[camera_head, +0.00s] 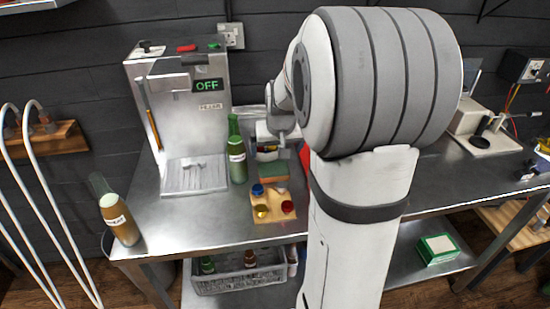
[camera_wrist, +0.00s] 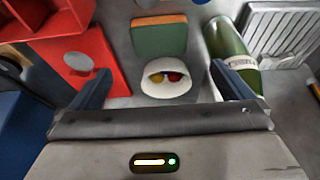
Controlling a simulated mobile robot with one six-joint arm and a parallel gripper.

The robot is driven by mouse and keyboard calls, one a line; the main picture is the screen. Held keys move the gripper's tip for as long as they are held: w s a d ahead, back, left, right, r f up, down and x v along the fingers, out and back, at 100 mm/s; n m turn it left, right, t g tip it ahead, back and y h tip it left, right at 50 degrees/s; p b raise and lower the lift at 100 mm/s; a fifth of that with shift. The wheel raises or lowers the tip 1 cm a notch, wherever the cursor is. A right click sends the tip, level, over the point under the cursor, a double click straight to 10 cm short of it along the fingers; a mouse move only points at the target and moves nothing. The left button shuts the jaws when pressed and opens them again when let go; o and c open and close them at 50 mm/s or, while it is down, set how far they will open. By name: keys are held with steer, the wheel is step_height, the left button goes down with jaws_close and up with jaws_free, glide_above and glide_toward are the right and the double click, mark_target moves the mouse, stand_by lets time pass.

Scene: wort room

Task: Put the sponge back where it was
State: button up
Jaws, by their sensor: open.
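The sponge (camera_head: 273,173), a green and orange block, sits on the steel counter (camera_head: 200,220) behind a wooden block with coloured caps. It also shows at the top of the wrist view (camera_wrist: 160,38). A small white container (camera_wrist: 167,84) with yellow and red bits in its dark opening is beside the sponge. My gripper (camera_wrist: 163,88) is open, its two fingers apart on either side of the container in the wrist view. Nothing is seen held between them. In the head view my arm partly hides the gripper.
A green bottle (camera_head: 236,150) stands left of the sponge, and a red object (camera_wrist: 75,60) is on its other side. The wooden cap block (camera_head: 272,212) is in front. A brown bottle (camera_head: 119,220) stands at the counter's left edge. The front left counter is mostly clear.

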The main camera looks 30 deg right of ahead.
steer(key=s+a+r+n, duration=0.1)
steer(key=s+a, duration=0.6)
steer(key=s, duration=0.3)
steer(key=s+a+r+n+g+y, duration=0.1)
steer(key=s+a+n, duration=0.1)
steer(key=s+a, duration=0.5)
steer(key=s, duration=0.4)
steer(key=shift+s+a+g, duration=0.3)
steer(key=shift+r, duration=0.15)
